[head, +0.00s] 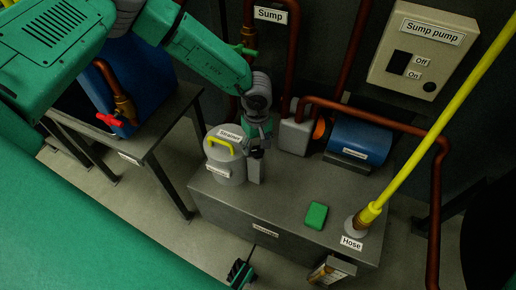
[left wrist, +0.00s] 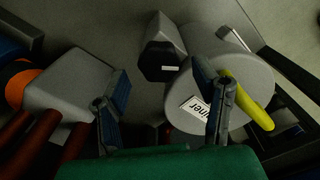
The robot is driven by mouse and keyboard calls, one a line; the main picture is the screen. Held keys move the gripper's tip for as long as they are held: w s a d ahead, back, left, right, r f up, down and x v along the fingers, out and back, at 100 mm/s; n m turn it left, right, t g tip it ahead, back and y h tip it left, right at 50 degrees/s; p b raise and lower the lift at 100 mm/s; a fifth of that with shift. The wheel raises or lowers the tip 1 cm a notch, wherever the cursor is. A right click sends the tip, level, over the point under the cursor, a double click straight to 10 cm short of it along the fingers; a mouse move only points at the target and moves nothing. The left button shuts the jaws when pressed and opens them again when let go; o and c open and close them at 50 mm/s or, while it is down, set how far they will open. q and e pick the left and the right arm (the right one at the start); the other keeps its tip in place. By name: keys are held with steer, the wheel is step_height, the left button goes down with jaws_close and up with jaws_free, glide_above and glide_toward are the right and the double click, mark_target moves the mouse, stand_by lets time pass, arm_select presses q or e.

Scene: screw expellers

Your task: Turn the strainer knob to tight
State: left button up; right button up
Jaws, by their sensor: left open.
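The strainer (head: 221,172) is a pale grey cylinder with a yellow handle (head: 220,144) on its lid, at the left end of the metal bench. It also shows in the left wrist view (left wrist: 192,118), with its handle (left wrist: 248,103). My left gripper (left wrist: 163,104) is open, and nothing shows held. In the head view the left gripper (head: 257,144) is just right of the strainer, partly hiding what is there. I cannot read the knob's setting.
The bench (head: 270,212) also bears a grey pump box (head: 294,137), a blue motor (head: 360,143), a green block (head: 316,215) and a yellow hose (head: 405,165). Copper pipes run behind. A dark and green part (head: 239,272) shows at the bottom edge, possibly my right gripper.

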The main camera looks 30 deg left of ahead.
mark_target(258, 149)
arm_select(q)
step_height(258, 149, up, 10)
steer(key=shift+f, duration=0.2)
steer(key=shift+w+d, duration=0.1)
arm_select(e)
steer(key=shift+w, duration=0.1)
